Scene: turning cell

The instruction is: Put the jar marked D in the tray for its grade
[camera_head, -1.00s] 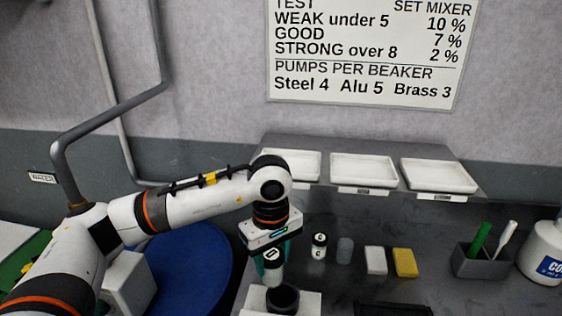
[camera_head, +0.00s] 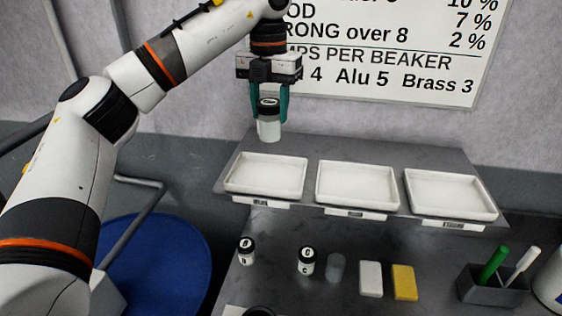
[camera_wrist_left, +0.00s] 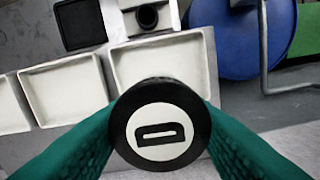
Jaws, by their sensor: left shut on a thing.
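The jar marked D (camera_head: 268,127) has a black lid with a white disc and a pale body. My left gripper (camera_head: 269,108) is shut on it and holds it upright above the back edge of the shelf, behind the left tray. In the left wrist view the D on the jar's lid (camera_wrist_left: 160,131) shows clearly between the teal fingers. Three white trays stand in a row on the shelf: the left tray (camera_head: 265,175), the middle tray (camera_head: 357,184) and the right tray (camera_head: 450,194). All look empty. Their front labels are too small to read. My right gripper is not in view.
Below the shelf stand a jar with a black lid (camera_head: 246,251), a jar marked C (camera_head: 307,262), a clear beaker (camera_head: 336,267), a white block (camera_head: 371,279) and a yellow block (camera_head: 404,282). A grey holder (camera_head: 490,287) has a green pen. The wall sign (camera_head: 400,50) is behind.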

